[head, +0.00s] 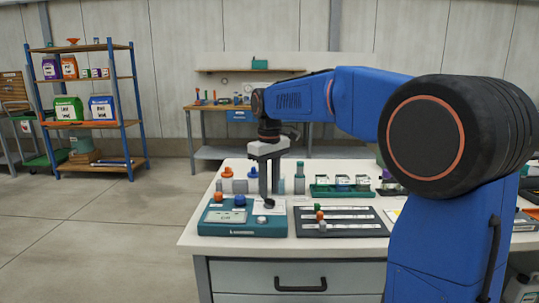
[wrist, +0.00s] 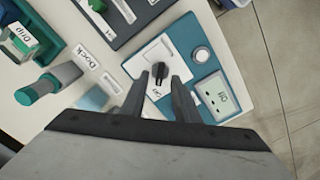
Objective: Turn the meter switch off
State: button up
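The meter (head: 243,230) is a teal box with a display (head: 225,217) at the front of the bench. In the wrist view its teal edge (wrist: 183,42), display (wrist: 218,97) with dark characters and a round silver button (wrist: 201,55) show. The meter switch (wrist: 160,71) is a black knob on a white plate with an "On" label (wrist: 157,92) near it. My gripper (wrist: 159,79) points down over the meter, fingers apart, with the knob appearing between the fingertips. It also shows in the head view (head: 269,194). Contact with the knob cannot be told.
A dark tray (head: 341,228) with strips and small coloured pieces lies right of the meter. A green rack (head: 342,191) with small containers is behind it. A teal-handled tool (wrist: 48,83) stands by the "Dock" label (wrist: 84,57). Shelves (head: 92,124) stand far left.

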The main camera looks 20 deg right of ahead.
notch_tip(320, 180, up, 15)
dwell(0.4)
jog(key=s+d+f+m+t, duration=0.2)
jog(key=s+d+f, duration=0.1)
jog(key=s+f, duration=1.1)
jog(key=s+d+f+m+t, duration=0.2)
jog(key=s+d+f+m, duration=0.1)
jog(key=s+f, duration=1.1)
jog(key=s, duration=0.6)
jog(key=shift+d+m+t, duration=0.3)
jog(key=shift+d+t, duration=0.1)
jog(key=shift+f, duration=0.1)
